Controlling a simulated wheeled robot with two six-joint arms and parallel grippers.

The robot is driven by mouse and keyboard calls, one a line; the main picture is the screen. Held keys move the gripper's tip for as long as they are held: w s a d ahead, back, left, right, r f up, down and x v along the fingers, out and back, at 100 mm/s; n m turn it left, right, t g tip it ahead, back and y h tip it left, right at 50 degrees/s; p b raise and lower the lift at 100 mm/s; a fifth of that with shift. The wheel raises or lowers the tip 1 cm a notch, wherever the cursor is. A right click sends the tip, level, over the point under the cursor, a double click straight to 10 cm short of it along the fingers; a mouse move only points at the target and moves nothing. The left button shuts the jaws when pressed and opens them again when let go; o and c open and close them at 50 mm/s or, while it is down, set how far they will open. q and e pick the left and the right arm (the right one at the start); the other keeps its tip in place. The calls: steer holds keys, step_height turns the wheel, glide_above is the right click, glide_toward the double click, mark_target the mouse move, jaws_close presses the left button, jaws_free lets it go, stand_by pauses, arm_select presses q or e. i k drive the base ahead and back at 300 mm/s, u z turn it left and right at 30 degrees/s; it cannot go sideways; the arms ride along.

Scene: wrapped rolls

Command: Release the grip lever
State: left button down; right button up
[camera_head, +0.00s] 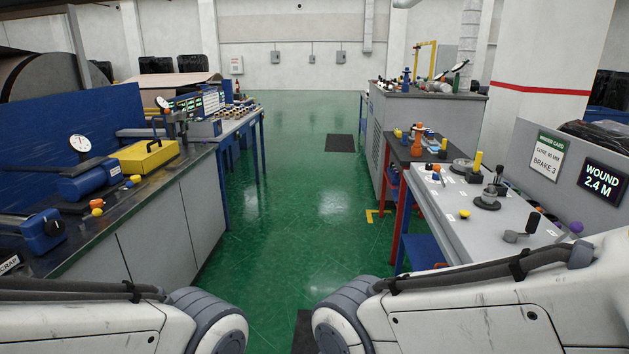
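I cannot tell for sure which control is the grip lever. On the light grey console (458,228) at the right stand several controls. One is an upright lever with a dark knob (498,172) beside a dark round base (487,203). Nearer is a dark handle (513,237) by a purple-tipped lever (575,228). A yellow-topped post (477,160) stands farther back. My two arms show at the bottom left and bottom right, but neither gripper is in view.
A dark-topped bench (160,185) at the left holds a yellow box (147,156) and a blue gauge unit (90,180). A sign reading "WOUND 2.4 M" (604,183) is at the right.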

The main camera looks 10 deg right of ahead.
mark_target(436, 168)
steer(key=i, duration=2.6)
steer(key=z, duration=1.05)
